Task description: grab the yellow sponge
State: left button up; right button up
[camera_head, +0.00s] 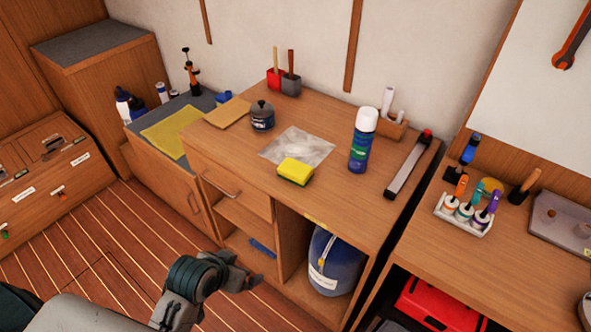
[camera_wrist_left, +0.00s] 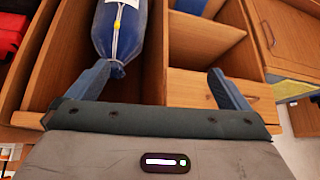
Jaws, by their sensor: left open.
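The yellow sponge (camera_head: 295,172) has a green layer along its lower side. It lies near the front edge of the wooden counter (camera_head: 225,150), on the edge of a greyish translucent sheet (camera_head: 300,143). My left gripper (camera_head: 246,278) is in front of the cabinet, below the counter top and lower left of the sponge in the head view. In the left wrist view the same gripper (camera_wrist_left: 158,84) has its two fingers wide apart with nothing between them. The sponge does not show in that view. My right gripper is not in view.
A spray can (camera_head: 362,140) and a dark lidded pot (camera_head: 262,116) stand near the sponge. A blue bag (camera_head: 332,262) sits in the open shelf below; it also shows in the left wrist view (camera_wrist_left: 121,35). The counter edge lies between gripper and sponge.

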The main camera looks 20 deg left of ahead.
aim_at(290, 173)
pick_arm(q)
jog(key=w+d+r+t+h, duration=0.1)
jog(key=w+r+t, duration=0.1)
jog(key=w, duration=0.6)
jog(key=w+d+r+t+h, duration=0.1)
jog(key=w+d+r+t, duration=0.1)
jog(key=w, duration=0.6)
jog(key=w+d+r+m+t+h+p, duration=0.1)
jog(key=w+r, duration=0.3)
jog(key=w, duration=0.4)
jog(key=shift+w+d+r+t, duration=0.1)
jog(key=shift+w+d+t, duration=0.1)
jog(key=shift+d+t, duration=0.45)
jog(key=shift+w+a+f, duration=0.1)
jog(key=shift+w+f, duration=0.1)
jog(key=shift+w, duration=0.25)
jog(key=p+x, duration=0.2)
jog(key=x, duration=0.2)
jog(key=shift+a, duration=0.2)
jog(key=shift+w+f, duration=0.2)
jog(key=shift+w, duration=0.1)
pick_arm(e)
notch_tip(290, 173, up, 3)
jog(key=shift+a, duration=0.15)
pick_arm(q)
jog(key=shift+s, duration=0.1)
jog(key=shift+c, duration=0.2)
jog(key=c, duration=0.8)
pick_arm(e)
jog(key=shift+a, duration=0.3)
